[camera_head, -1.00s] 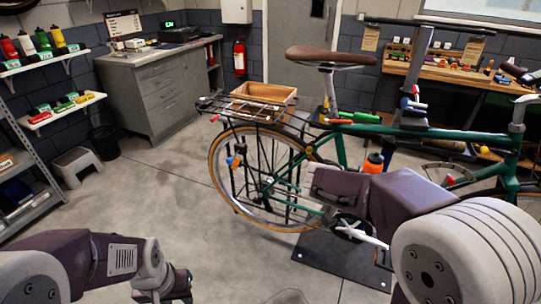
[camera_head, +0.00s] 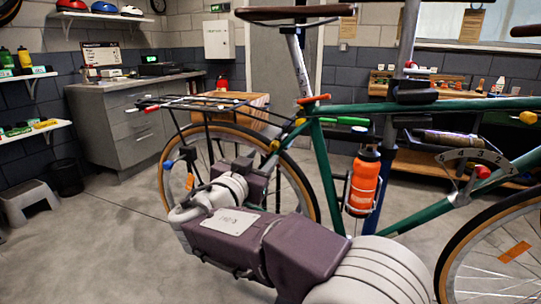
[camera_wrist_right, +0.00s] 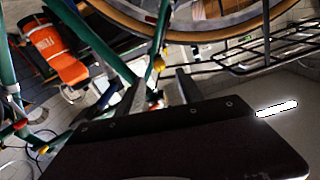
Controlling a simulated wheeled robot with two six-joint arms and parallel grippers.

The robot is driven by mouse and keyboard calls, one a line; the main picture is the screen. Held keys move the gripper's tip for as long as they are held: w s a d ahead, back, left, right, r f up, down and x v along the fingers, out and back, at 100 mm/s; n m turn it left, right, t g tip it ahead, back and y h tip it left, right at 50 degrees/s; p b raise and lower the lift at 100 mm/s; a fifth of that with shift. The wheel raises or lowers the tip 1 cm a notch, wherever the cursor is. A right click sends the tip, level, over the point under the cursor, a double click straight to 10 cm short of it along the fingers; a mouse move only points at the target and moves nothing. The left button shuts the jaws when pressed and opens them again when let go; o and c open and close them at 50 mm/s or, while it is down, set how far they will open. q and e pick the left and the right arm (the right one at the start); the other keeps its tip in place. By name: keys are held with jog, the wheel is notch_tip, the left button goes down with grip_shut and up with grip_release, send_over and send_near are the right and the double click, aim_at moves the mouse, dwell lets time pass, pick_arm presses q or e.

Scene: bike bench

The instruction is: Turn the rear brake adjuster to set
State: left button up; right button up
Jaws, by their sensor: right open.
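The green bicycle (camera_head: 322,165) stands side-on in the head view. A small yellow knob (camera_head: 274,145) is on its rear stay by the rear wheel, and another yellow piece (camera_head: 300,121) is higher up near the seat tube. No label shows which part is the rear brake adjuster. My right gripper (camera_head: 264,162) is beside the rear wheel, close to the lower yellow knob. In the right wrist view my right gripper (camera_wrist_right: 163,90) is open, with a yellow knob (camera_wrist_right: 158,63) just beyond its fingers. I see no contact. My left gripper is out of view.
An orange bottle (camera_head: 363,182) and a numbered dial (camera_head: 475,160) with a red knob (camera_head: 483,172) are further right. The floor at left is clear up to a grey stool (camera_head: 30,200).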

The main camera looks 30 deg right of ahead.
aim_at(273, 148)
jog(key=x, duration=0.7)
grip_shut()
jog(key=shift+f, duration=0.1)
